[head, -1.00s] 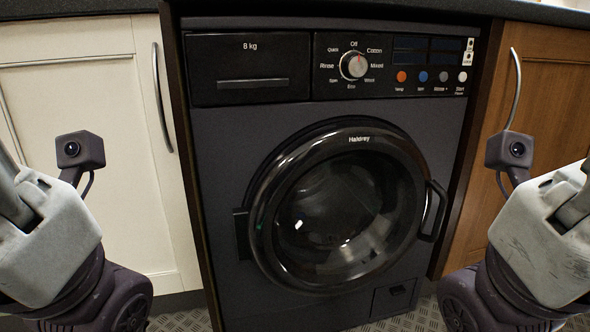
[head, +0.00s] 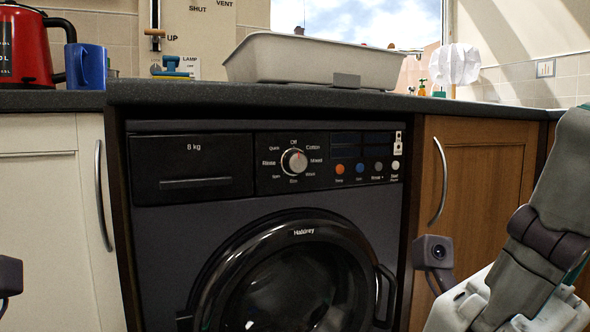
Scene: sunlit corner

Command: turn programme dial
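The programme dial (head: 294,162) is a round silver knob on the upper front panel of the dark washing machine (head: 190,240). Labels ring it, with Off at the top and Cotton and Mixed to the right. Its red mark points up and slightly right, between Off and Cotton. My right arm stands at the lower right, in front of the brown cupboard, well away from the dial. Only a small part of my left arm shows at the lower left edge. The fingers of both grippers are out of view.
A grey worktop (head: 140,95) overhangs the machine. On it stand a large grey basin (head: 300,60), a red kettle (head: 25,45) and a blue mug (head: 86,66). The door handle (head: 384,295) sticks out at the machine's right. The space before the dial is clear.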

